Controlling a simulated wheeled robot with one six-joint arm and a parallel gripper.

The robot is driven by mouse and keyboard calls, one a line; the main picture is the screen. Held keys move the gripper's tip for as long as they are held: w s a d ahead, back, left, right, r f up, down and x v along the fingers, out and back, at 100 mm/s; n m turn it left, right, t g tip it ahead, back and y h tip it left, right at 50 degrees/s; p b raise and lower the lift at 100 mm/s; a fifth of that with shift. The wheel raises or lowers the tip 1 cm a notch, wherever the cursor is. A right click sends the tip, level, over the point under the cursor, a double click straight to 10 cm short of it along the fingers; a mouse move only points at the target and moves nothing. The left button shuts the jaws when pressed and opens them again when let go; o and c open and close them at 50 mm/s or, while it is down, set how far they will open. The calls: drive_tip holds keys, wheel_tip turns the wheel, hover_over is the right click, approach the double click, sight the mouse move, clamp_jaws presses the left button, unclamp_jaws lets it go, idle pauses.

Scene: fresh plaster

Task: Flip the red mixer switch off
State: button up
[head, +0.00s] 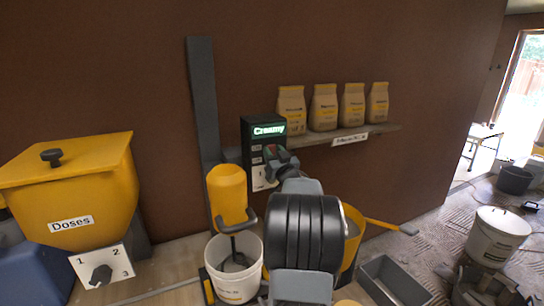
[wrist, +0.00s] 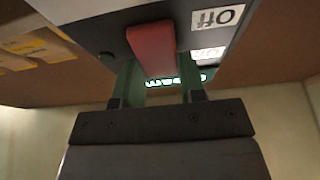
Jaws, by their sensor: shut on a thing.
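The red switch (wrist: 152,48) is a flat red lever on the dark control box, seen close in the wrist view. My gripper (wrist: 158,78) has its green fingers on either side of the lever and is shut on it. An "Off" label (wrist: 212,18) shows upside down beside the lever, with a second, partly readable label below it. I cannot tell which setting the lever is at. In the head view the control box (head: 257,134) has a lit "Creamy" display, and my gripper (head: 275,158) is at its front, hiding much of the switch. The yellow mixer (head: 228,195) stands over a white bucket (head: 236,285).
A shelf (head: 340,136) with several paper bags (head: 324,107) is right of the control box. A yellow "Doses" hopper (head: 70,190) with a numbered dial stands left. A grey tray (head: 394,282) and a lidded white bucket (head: 497,236) are at right.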

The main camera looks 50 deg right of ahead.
drive_tip(key=o, duration=0.8)
drive_tip(key=shift+a+f, duration=0.1)
drive_tip(key=shift+o, duration=0.6)
drive_tip(key=b+v, duration=0.2)
drive_tip(key=v, duration=1.1)
drive_tip(key=shift+s, duration=0.35)
drive_tip(key=shift+a+f, duration=0.1)
